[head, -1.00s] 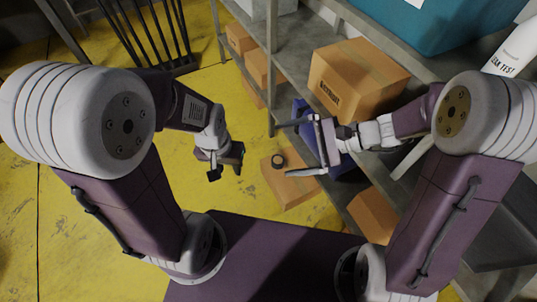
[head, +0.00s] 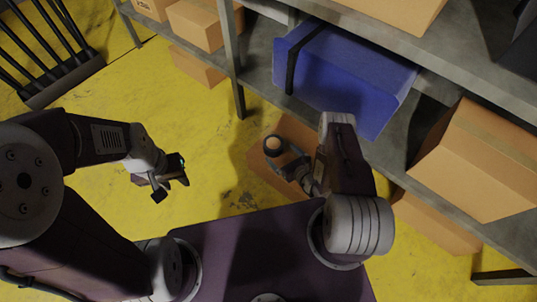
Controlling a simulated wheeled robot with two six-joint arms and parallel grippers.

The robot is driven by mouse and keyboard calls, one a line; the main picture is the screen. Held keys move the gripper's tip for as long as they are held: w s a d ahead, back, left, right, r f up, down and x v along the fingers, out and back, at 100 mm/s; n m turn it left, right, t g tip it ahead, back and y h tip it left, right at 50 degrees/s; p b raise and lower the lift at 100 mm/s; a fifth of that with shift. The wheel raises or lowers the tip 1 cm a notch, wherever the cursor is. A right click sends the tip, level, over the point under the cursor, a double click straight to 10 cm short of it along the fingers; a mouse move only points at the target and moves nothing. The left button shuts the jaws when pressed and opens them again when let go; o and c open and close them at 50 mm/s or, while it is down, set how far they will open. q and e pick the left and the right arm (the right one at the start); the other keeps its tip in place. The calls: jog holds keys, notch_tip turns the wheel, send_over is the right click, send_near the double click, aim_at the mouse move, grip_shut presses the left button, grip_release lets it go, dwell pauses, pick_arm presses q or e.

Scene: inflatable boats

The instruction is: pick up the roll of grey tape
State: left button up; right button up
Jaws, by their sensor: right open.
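The roll of grey tape (head: 272,146) shows as a dark ring with a tan centre. It is over the top of a cardboard box (head: 262,172) that stands on the floor near my base. My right gripper (head: 289,161) is open, just right of the roll and very close to it. I cannot tell whether a finger touches the roll. The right forearm and the small size in view hide part of the fingers and the box. My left gripper (head: 171,189) is open and empty above the yellow floor, left of the box.
Grey shelving (head: 440,62) runs along the right, with a blue box (head: 345,75) and a large cardboard box (head: 485,160) on it. More cardboard boxes (head: 205,22) are at the back. A black barred rack (head: 50,50) is at upper left. The floor (head: 150,95) between is clear.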

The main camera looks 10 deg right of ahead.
aim_at(277, 150)
jog(key=shift+d+f, duration=0.1)
jog(key=shift+f, duration=0.55)
jog(key=shift+r, duration=0.1)
jog(key=shift+w, duration=0.15)
jog(key=b+x, duration=0.3)
jog(key=shift+w+f, duration=0.2)
jog(key=shift+f, duration=0.1)
jog(key=shift+w+r, duration=0.1)
jog(key=b+x, duration=0.4)
jog(key=x, duration=0.1)
jog(key=shift+d, duration=0.2)
jog(key=shift+w, duration=0.15)
pick_arm(q)
notch_tip(277, 150, down, 8)
jog(key=shift+f, duration=0.1)
pick_arm(e)
jog(key=shift+r, duration=0.1)
jog(key=c, duration=1.5)
